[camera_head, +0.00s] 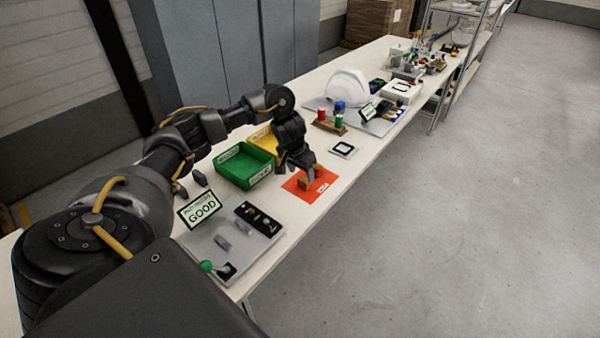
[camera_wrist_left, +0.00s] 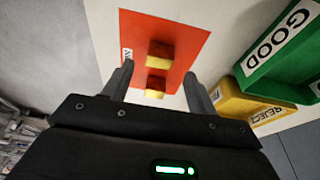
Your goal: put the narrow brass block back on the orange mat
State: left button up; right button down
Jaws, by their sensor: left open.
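The orange mat (camera_head: 297,195) lies on the long table and also shows in the left wrist view (camera_wrist_left: 138,28). Two brass-coloured blocks show within the mat's area in the left wrist view: a farther one (camera_wrist_left: 160,53) and a nearer one (camera_wrist_left: 155,86). I cannot tell for sure which is the narrow one. In the head view, brass-coloured pieces (camera_head: 306,184) show below my left gripper (camera_head: 309,173). My left gripper is open, its fingers either side of the nearer block in the wrist view (camera_wrist_left: 156,76), with gaps on both sides. My right gripper is not seen.
A green bin (camera_head: 243,166) marked GOOD and a yellow bin (camera_head: 264,139) marked REJECT stand left of the mat. A white framed square (camera_head: 343,150) lies beyond it. A grey board (camera_head: 205,240) with a GOOD sign lies nearer. Bare table surrounds the mat.

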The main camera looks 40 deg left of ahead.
pick_arm(q)
jog(key=p+v, duration=0.2)
jog(key=v, duration=0.5)
jog(key=shift+r, duration=0.25)
jog(key=shift+s, duration=0.15)
